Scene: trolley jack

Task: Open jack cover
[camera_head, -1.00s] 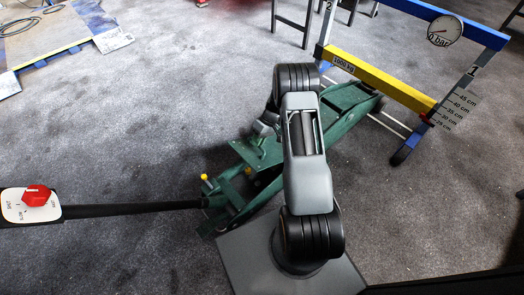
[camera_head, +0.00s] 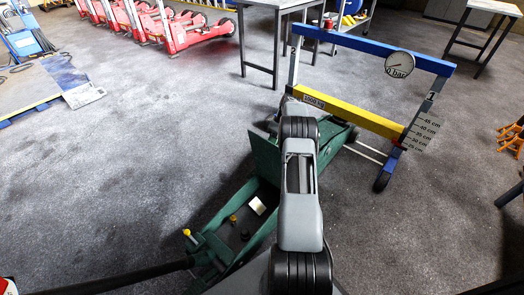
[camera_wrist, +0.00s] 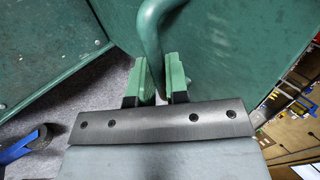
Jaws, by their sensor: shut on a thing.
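The green trolley jack (camera_head: 215,225) stands on the grey carpet. In the wrist view, the cover's flat green face (camera_wrist: 225,40) fills the upper right. A bent green handle (camera_wrist: 151,28) runs down from it between the fingers of my gripper (camera_wrist: 160,75), which is shut on it. In the head view my arm hides the gripper and the handle.
A blue and yellow frame with a gauge (camera_head: 399,65) stands just behind the jack to the right. The jack's long dark lever (camera_head: 130,276) extends to the lower left. Red jacks (camera_head: 185,30) and a table (camera_head: 275,20) stand at the back.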

